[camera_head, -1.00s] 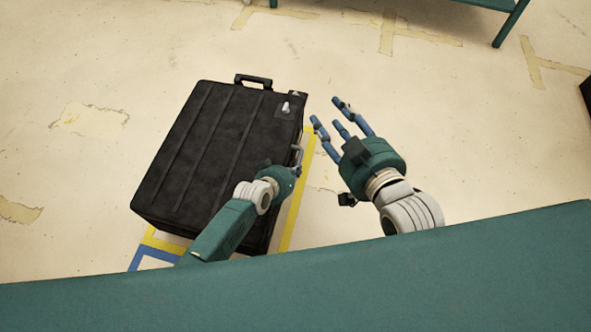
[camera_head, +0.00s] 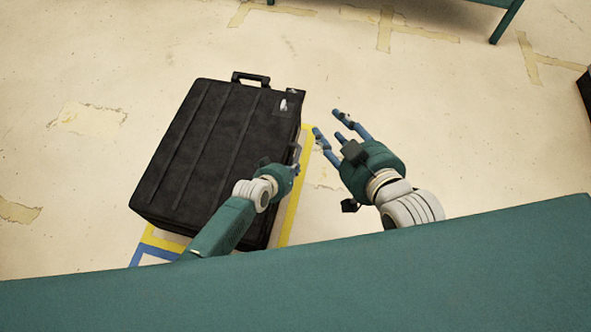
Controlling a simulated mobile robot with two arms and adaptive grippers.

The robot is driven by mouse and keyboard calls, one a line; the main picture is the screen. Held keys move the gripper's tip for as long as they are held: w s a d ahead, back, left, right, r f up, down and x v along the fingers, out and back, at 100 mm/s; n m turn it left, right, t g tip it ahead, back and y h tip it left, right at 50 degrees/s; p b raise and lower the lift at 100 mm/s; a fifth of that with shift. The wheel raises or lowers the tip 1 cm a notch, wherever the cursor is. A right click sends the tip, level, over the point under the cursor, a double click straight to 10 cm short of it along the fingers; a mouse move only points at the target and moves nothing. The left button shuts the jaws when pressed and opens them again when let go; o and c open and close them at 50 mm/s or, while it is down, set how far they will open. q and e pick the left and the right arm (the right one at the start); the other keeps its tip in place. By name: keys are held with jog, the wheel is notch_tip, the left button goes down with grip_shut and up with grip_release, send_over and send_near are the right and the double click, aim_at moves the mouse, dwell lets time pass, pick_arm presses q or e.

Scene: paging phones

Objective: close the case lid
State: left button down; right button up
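The black case (camera_head: 215,150) lies on the floor with its ribbed lid facing up. The lid lies down over the case; I cannot tell whether it is fully shut. A handle (camera_head: 251,78) shows at its far end. My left gripper (camera_head: 296,156) is at the case's right side, close to or touching its edge; its fingers are small and partly hidden, so its opening is unclear. My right gripper (camera_head: 330,122) is to the right of the case, fingers spread and empty, apart from the case.
Yellow and blue floor tape (camera_head: 300,180) borders the case. A green surface (camera_head: 300,285) fills the foreground. A green table (camera_head: 505,22) stands at the far right, and a dark object (camera_head: 586,90) is at the right edge. Floor beyond my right gripper is clear.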

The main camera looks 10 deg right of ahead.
jog(key=s+d+f+g+h+p, duration=0.1)
jog(key=s+d+f+g+p, duration=0.3)
jog(key=s, duration=0.5)
jog(key=s+d+f+g+h+p, duration=0.25)
jog(key=s+f+g, duration=0.35)
jog(key=s, duration=0.3)
pick_arm(q)
jog(key=s+r+p, duration=0.2)
jog(key=s+r, duration=0.5)
jog(key=r, duration=0.3)
jog(key=shift+a+r, duration=0.4)
pick_arm(e)
jog(key=s+x, duration=0.1)
jog(key=x, duration=1)
jog(key=shift+a+m+y, duration=0.3)
jog(key=shift+a+y, duration=0.15)
jog(key=shift+a, duration=0.2)
jog(key=shift+s+f, duration=0.1)
jog(key=shift+f, duration=0.05)
